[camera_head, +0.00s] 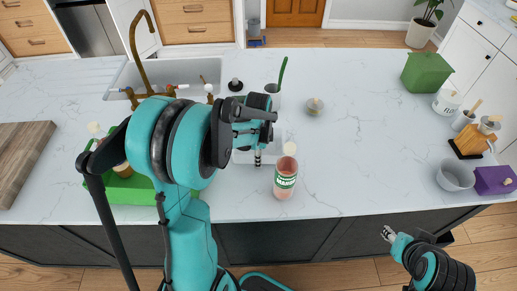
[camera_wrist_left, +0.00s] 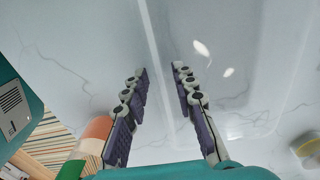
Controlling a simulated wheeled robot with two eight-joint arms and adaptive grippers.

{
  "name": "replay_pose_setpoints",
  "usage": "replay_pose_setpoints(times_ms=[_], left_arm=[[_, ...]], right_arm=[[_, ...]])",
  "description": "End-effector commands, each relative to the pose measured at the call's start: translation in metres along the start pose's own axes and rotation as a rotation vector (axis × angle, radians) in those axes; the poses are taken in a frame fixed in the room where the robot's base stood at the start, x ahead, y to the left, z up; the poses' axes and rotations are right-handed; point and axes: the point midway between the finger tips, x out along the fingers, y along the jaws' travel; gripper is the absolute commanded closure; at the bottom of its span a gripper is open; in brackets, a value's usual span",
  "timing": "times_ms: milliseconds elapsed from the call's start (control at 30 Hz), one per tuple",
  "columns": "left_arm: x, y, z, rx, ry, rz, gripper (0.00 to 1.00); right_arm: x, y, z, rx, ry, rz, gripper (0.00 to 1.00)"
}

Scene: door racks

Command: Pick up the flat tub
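The flat tub (camera_head: 242,158) looks pale and translucent and lies on the white counter, partly hidden behind my left gripper in the head view. In the left wrist view its faint clear walls (camera_wrist_left: 225,75) show below the fingers. My left gripper (camera_head: 258,160) points down over the tub. In the wrist view the left gripper's fingers (camera_wrist_left: 163,75) are apart with nothing gripped between them. Whether the fingertips touch the tub cannot be told. My right gripper (camera_head: 388,235) is low in front of the counter, away from the tub; its finger opening is too small to judge.
A pink bottle with a green label (camera_head: 286,178) stands close right of the tub. A green crate (camera_head: 130,190) is to the left. The sink (camera_head: 205,72) is behind. A grey bowl (camera_head: 455,177) and purple box (camera_head: 493,181) stand far right.

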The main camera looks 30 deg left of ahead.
Motion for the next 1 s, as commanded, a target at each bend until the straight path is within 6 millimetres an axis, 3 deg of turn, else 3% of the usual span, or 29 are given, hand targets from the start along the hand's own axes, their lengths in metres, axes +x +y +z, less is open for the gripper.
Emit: replay_pose_setpoints(times_ms=[67, 200, 667, 1000], left_arm=[[-0.001, 0.0, 0.0, 0.0, 0.0, 0.0, 0.73], [-0.001, 0.0, 0.0, 0.0, 0.0, 0.0, 1.0], [-0.007, 0.0, 0.0, 0.0, 0.0, 0.0, 1.0], [-0.074, 0.0, 0.0, 0.0, 0.0, 0.0, 1.0]], right_arm=[[0.0, 0.0, 0.0, 0.0, 0.0, 0.0, 0.6], [0.0, 0.0, 0.0, 0.0, 0.0, 0.0, 0.6], [-0.002, 0.0, -0.002, 0.0, 0.0, 0.0, 0.6], [-0.019, 0.0, -0.014, 0.0, 0.0, 0.0, 0.6]])
